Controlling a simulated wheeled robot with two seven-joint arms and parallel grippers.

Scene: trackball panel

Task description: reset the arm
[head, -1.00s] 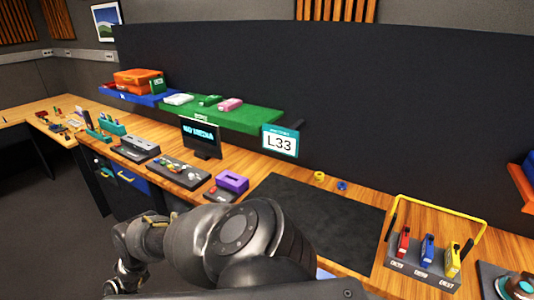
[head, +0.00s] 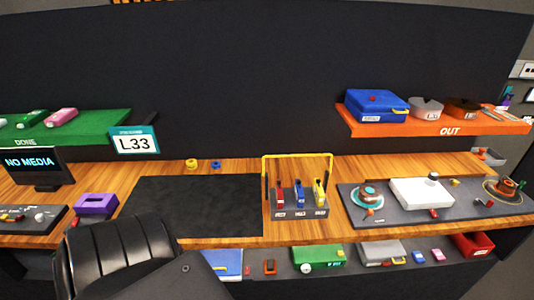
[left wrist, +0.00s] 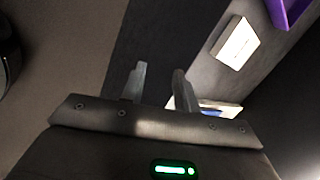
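My left arm shows as a dark ribbed link at the lower left of the head view, in front of the bench; its gripper is outside that view. In the left wrist view my left gripper (left wrist: 159,88) points down over the grey floor with its two fingers apart and nothing between them. My right gripper is not in view. On the bench, a trackball panel (head: 350,215) carries a teal-and-brown trackball unit (head: 367,195), a white box (head: 421,192) and a second brown trackball unit (head: 503,187).
A black mat (head: 190,205) lies bare mid-bench. Right of it stands a rack with a yellow frame (head: 297,156). An orange OUT shelf (head: 430,128) holds a blue case (head: 376,106). A lower shelf (head: 285,266) holds several boxes. A purple box (head: 96,205) sits left.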

